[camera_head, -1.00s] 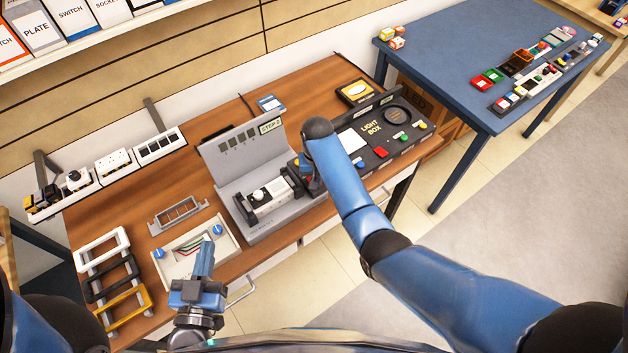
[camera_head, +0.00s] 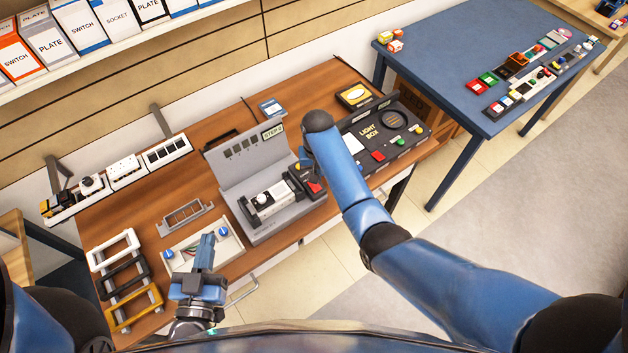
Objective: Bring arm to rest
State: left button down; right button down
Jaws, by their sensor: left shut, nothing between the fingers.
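My left gripper (camera_head: 206,250) is shut and empty, low in the head view, over the front edge of the wooden table. Its fingers point up the picture and cover part of a light tray with blue knobs (camera_head: 180,254). My right arm (camera_head: 350,185) comes in from the right and reaches over the table. Its wrist is above the right end of a grey fixture (camera_head: 240,165) that holds a white and black module (camera_head: 271,201). The right gripper's fingers are hidden behind its own wrist, so I cannot tell their state.
Right of the fixture sits a black light box (camera_head: 385,132). A grey bracket (camera_head: 184,217) and white, black and gold frames (camera_head: 130,306) lie at the left. Switch and socket units (camera_head: 127,172) line the back. A blue table (camera_head: 460,50) stands at the right.

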jog(key=shift+r, duration=0.45)
dwell(0.3)
